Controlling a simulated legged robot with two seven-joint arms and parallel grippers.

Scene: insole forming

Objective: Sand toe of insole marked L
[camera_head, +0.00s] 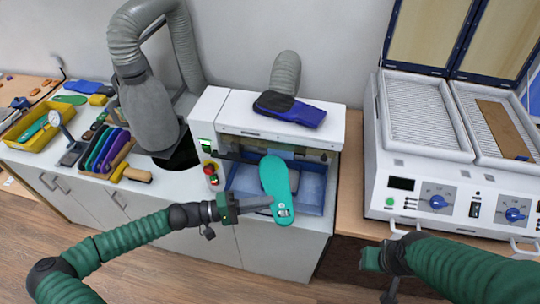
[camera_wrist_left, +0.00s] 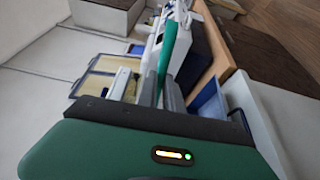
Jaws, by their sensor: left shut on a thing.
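A teal insole (camera_head: 275,180) is held nearly upright in front of the open blue-lined bay of the white sanding machine (camera_head: 232,107). Its upper end reaches into the bay opening; whether it touches anything inside is hidden. A small white mark shows near its lower end, too small to read. My left gripper (camera_head: 268,204) is shut on the insole near that lower end. In the left wrist view the insole shows edge-on (camera_wrist_left: 168,48) between the grey fingers. My right gripper (camera_head: 370,260) is at the lower right, away from the insole, its fingers not clear.
A dark blue insole (camera_head: 290,109) lies on top of the machine. A red stop button (camera_head: 209,168) is on its left front. Tools, a yellow tray (camera_head: 20,142) and several coloured pieces crowd the left counter. A white heating press (camera_head: 432,185) stands open at right.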

